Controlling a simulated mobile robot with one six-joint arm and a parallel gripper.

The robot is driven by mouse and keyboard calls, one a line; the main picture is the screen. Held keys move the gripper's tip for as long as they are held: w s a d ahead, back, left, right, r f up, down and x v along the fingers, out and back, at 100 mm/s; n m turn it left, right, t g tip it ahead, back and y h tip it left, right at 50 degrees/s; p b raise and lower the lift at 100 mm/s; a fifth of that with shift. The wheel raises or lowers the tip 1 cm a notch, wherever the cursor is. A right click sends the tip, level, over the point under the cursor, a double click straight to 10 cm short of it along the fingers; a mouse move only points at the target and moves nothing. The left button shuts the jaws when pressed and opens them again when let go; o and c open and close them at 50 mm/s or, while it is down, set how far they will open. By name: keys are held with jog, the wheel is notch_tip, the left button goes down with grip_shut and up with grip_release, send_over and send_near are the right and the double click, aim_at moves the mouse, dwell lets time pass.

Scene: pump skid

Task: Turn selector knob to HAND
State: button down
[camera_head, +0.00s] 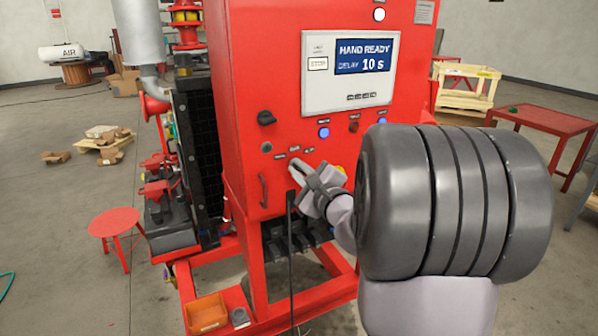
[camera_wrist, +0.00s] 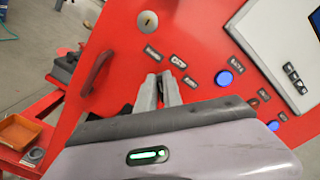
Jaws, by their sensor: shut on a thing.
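The red control panel (camera_head: 245,90) stands in front of me. Three small dark labels (camera_head: 294,149) sit in an arc on its lower face; they also show in the wrist view (camera_wrist: 178,62), where their text is too small to read surely. My gripper (camera_head: 298,169) is at the panel just below these labels, its two fingers (camera_wrist: 160,84) close together. It is shut on the selector knob, which the fingers hide, so I cannot tell which label the knob points to. The panel's display (camera_head: 363,55) reads "HAND READY" and "DELAY 10 s".
A round key lock (camera_wrist: 148,20) and a black knob (camera_head: 266,118) sit above left of my gripper. A panel handle (camera_wrist: 100,70) is to the left. Blue buttons (camera_wrist: 224,78) are to the right. A black cable (camera_head: 291,255) hangs below. A red stool (camera_head: 115,225) stands left.

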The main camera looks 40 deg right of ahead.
jog(key=c, duration=1.5)
grip_release()
jog(key=shift+s, duration=0.1)
